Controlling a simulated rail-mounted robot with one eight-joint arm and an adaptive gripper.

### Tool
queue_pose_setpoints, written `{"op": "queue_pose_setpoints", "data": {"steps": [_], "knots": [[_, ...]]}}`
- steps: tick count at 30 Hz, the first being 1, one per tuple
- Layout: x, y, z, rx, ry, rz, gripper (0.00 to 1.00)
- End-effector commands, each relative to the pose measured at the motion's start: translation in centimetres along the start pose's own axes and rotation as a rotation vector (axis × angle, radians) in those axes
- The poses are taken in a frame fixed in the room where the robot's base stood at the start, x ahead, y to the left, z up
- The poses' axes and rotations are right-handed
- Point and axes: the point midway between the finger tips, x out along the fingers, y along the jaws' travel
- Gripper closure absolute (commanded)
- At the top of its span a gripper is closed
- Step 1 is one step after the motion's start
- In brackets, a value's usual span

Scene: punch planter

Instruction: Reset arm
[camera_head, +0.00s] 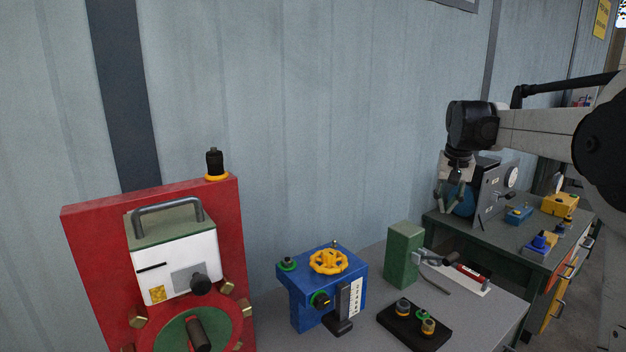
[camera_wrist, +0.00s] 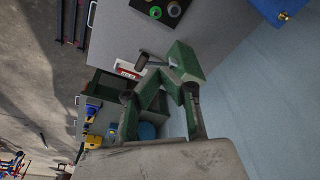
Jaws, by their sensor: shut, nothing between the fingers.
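My gripper (camera_head: 452,203) hangs below the black wrist joint of my arm at the right of the head view, fingers pointing down. It is in front of the grey panel machine on the far bench and is apart from the nearer bench's things. In the wrist view my gripper (camera_wrist: 163,76) shows at the middle, its fingers converging, shut and empty. Part of the green block (camera_wrist: 184,58) shows just beyond the fingertips there. My arm reaches in from the right edge of the head view.
A grey bench holds a blue box with yellow handwheel (camera_head: 328,261), the green block (camera_head: 403,255) with lever and a black button panel (camera_head: 414,327). A red panel (camera_head: 85,228) stands left. A green bench (camera_head: 447,226) with a grey panel machine (camera_head: 492,199) is right. The wall runs behind.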

Motion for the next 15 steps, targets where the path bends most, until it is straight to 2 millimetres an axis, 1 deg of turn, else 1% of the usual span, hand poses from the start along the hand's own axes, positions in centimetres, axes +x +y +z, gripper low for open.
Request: {"op": "queue_pose_setpoints", "data": {"steps": [1,6,11,15], "knots": [[-0.8,-0.4,1.5,-0.010,0.012,-0.003,1.00],[-3.1,-1.6,5.9,-0.044,0.062,-0.012,1.00],[-4.6,-2.4,10.5,-0.075,0.107,-0.022,1.00],[-5.4,-2.9,14.7,-0.102,0.148,-0.031,1.00]]}}
